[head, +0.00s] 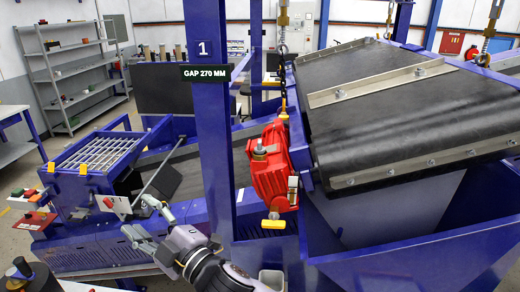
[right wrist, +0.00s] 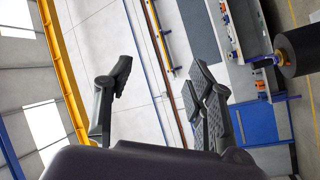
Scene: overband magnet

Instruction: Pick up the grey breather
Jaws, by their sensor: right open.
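A red gearbox (head: 269,175) hangs at the side of the black belt unit, right of the blue post. A small brass and grey fitting (head: 260,149) stands out near its top; it may be the grey breather, but it is too small to be sure. My right gripper (head: 143,219) is open and empty, left of the gearbox and well apart from it, in front of the blue frame. In the right wrist view its two dark fingers (right wrist: 160,88) are spread with nothing between them. My left gripper is not in view.
The blue post (head: 212,130) stands between my right gripper and the gearbox. A yellow-handled part (head: 273,222) is below the gearbox. The black belt unit (head: 410,110) hangs by chains at right. A metal grating (head: 101,153) and a tray with red parts (head: 36,218) are at left.

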